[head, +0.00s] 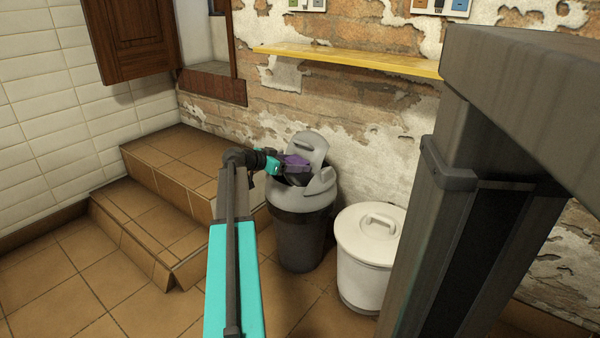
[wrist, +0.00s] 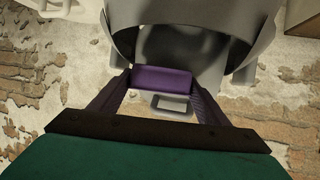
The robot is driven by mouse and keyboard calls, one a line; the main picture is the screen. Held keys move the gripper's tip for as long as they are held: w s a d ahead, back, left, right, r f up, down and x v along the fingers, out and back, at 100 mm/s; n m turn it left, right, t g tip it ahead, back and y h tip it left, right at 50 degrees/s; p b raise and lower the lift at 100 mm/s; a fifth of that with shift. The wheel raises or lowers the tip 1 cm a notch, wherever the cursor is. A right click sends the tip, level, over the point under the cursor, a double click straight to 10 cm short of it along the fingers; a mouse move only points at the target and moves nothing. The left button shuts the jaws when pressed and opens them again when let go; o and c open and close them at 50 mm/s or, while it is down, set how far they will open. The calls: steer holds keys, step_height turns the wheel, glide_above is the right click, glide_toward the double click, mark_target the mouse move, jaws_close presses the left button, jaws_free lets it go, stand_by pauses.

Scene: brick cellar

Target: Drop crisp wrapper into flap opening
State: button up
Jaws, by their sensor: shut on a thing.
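A dark grey bin (head: 300,241) with a lighter grey lid (head: 318,190) stands on the floor near the brick wall. Its flap (head: 308,146) is tilted up, and the opening is partly hidden by my gripper. My gripper (head: 292,166) is at the opening, shut on the purple crisp wrapper (head: 297,160). In the wrist view the wrapper (wrist: 161,79) sits between the two fingertips, with the grey lid and curved rim (wrist: 256,30) around and beyond it. I cannot tell whether the wrapper is inside the opening or just above it.
A white lidded bin (head: 367,262) stands close to the right of the grey bin. Tiled steps (head: 165,205) are at the left. A yellow shelf (head: 345,61) hangs on the wall above. The tiled floor (head: 75,285) at front left is clear.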

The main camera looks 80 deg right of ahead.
steer(key=o, duration=1.1)
steer(key=shift+c, duration=0.2)
steer(key=p+v, duration=0.5)
steer(key=v, duration=0.8)
steer(key=shift+w+a, duration=0.25)
steer(key=shift+a, duration=0.05)
steer(key=shift+r, duration=0.15)
